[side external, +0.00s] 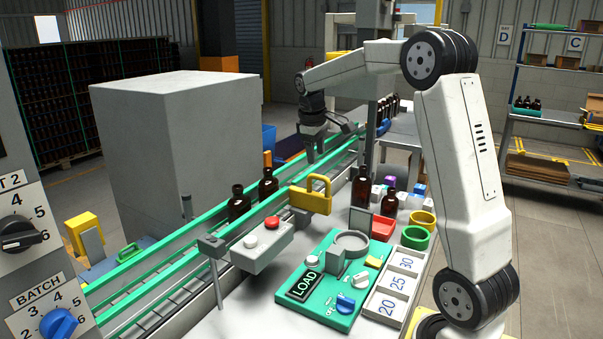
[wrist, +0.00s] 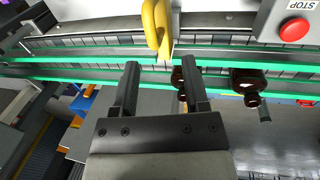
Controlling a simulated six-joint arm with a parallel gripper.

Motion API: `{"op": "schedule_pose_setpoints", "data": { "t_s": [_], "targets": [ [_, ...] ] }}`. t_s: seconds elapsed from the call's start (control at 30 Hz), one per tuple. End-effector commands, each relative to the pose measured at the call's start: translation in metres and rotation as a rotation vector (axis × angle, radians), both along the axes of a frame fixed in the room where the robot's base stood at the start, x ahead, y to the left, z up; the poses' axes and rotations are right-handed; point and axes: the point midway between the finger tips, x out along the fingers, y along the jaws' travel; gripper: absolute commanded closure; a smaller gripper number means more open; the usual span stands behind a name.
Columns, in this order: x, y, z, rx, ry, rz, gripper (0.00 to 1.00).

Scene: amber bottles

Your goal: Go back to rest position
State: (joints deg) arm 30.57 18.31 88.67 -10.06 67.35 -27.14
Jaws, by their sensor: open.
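My gripper (side external: 314,148) hangs at the end of my raised arm, over the green-railed conveyor in the side view. Two amber bottles, one nearer (side external: 238,204) and one farther (side external: 268,184), stand on the conveyor. Two more amber bottles (side external: 362,190) (side external: 389,205) stand on the table to the right of the conveyor.
A yellow bracket (side external: 312,196) stands beside the conveyor (side external: 180,227). A box with a red button (side external: 272,222) is at its near side. A green LOAD panel (side external: 325,262), numbered tray (side external: 388,298), red tray (side external: 382,228) and coloured rings (side external: 415,238) crowd the table. A large grey box (side external: 180,140) stands left.

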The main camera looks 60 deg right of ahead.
Motion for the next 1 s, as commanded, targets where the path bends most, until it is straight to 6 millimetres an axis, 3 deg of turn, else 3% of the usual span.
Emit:
{"op": "schedule_pose_setpoints", "data": {
  "t_s": [0.17,0.47,0.77,1.0],
  "targets": [
    [0.005,0.037,-0.021,0.014,-0.021,0.038,0.42],
    [-0.006,0.128,-0.074,0.056,-0.083,0.098,0.42],
    [-0.039,0.196,-0.117,0.109,-0.144,0.09,0.42],
    [-0.081,0.243,-0.15,0.157,-0.19,0.058,0.42]
  ]
}}
